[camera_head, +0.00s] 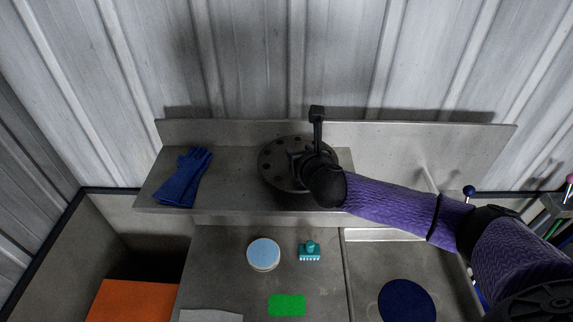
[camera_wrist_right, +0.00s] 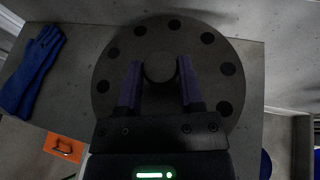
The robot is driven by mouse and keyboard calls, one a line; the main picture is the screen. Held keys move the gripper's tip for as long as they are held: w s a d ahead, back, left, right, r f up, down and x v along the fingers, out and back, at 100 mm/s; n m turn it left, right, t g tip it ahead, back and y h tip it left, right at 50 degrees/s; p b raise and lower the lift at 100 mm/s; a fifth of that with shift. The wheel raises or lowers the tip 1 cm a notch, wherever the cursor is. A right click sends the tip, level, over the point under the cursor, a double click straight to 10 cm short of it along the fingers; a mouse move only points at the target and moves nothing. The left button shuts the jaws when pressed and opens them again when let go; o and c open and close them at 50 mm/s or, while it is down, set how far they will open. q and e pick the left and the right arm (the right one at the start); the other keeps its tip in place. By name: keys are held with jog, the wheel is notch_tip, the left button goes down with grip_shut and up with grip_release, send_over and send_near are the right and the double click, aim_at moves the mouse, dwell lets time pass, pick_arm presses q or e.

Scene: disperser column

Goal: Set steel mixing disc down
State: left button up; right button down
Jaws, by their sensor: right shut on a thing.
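The steel mixing disc (camera_head: 272,174) is a dark grey round plate with a ring of holes, at the raised grey shelf (camera_head: 225,190) in the head view. In the right wrist view the disc (camera_wrist_right: 118,47) lies flat below the fingers, with a round hub (camera_wrist_right: 159,67) at its centre. My right gripper (camera_wrist_right: 159,80) is shut on the hub, one finger on each side. In the head view the right gripper (camera_head: 302,160) covers part of the disc. I cannot tell whether the disc touches the shelf. My left gripper is not in view.
Blue gloves (camera_head: 183,178) lie on the shelf's left end. On the lower counter are a round light-blue pad (camera_head: 263,253), a teal brush (camera_head: 309,252) and a green pad (camera_head: 287,305). A dark blue disc (camera_head: 407,301) is at lower right. An orange surface (camera_head: 130,302) is lower left.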

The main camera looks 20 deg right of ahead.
notch_tip(320, 180, down, 4)
jog(key=shift+w+f+b, duration=0.1)
jog(key=shift+w+b, duration=0.05)
jog(key=shift+b, duration=0.2)
jog(key=shift+c, duration=1.2)
grip_release()
jog(key=shift+s+r, duration=0.2)
jog(key=shift+s, duration=0.15)
jog(key=v, duration=1.1)
jog(key=shift+s+r+p, duration=0.15)
jog(key=shift+s+p, duration=0.05)
jog(key=shift+p, duration=0.25)
